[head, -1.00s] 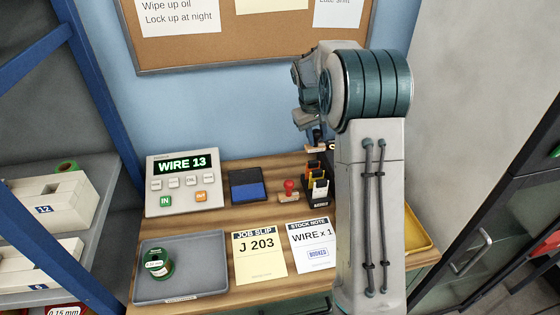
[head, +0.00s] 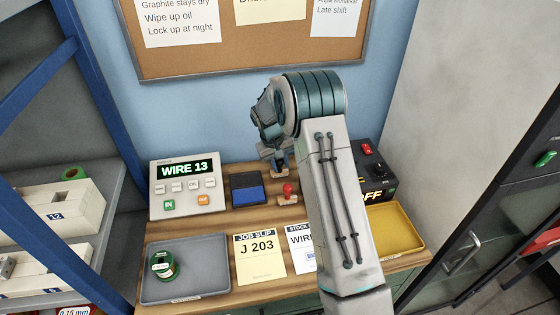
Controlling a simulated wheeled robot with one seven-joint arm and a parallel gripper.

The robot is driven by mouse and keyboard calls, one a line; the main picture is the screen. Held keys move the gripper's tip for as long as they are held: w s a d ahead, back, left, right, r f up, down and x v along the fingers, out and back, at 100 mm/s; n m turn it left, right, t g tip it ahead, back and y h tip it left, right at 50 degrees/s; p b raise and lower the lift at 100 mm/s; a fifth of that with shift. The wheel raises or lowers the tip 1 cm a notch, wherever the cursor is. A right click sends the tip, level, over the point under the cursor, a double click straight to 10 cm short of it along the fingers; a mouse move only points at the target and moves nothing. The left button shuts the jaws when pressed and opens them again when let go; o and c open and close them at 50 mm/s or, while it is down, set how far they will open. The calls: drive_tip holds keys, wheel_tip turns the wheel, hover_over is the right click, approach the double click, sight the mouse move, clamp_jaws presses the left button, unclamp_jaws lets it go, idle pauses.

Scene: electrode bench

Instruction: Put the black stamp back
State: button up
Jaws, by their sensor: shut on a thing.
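My gripper (head: 275,158) is shut on the black stamp (head: 279,174), of which only a small light-brown part shows below the fingers. It is just behind the red-handled stamp (head: 288,190), near the back of the wooden bench. The red stamp stands upright on a small light-wood piece. Whether the black stamp touches the bench or that piece I cannot tell. The ink pad (head: 250,190), dark with a blue face, lies open just left of the stamps.
A control box (head: 184,185) reads WIRE 13. A grey tray (head: 205,262) holds a green spool (head: 162,264). The job slip (head: 259,255) and partly hidden stock note (head: 298,240) lie in front. A yellow tray (head: 398,228) and dark switch box (head: 372,165) are at right.

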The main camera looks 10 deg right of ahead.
drive_tip(key=shift+f, duration=0.15)
drive_tip(key=o, duration=0.8)
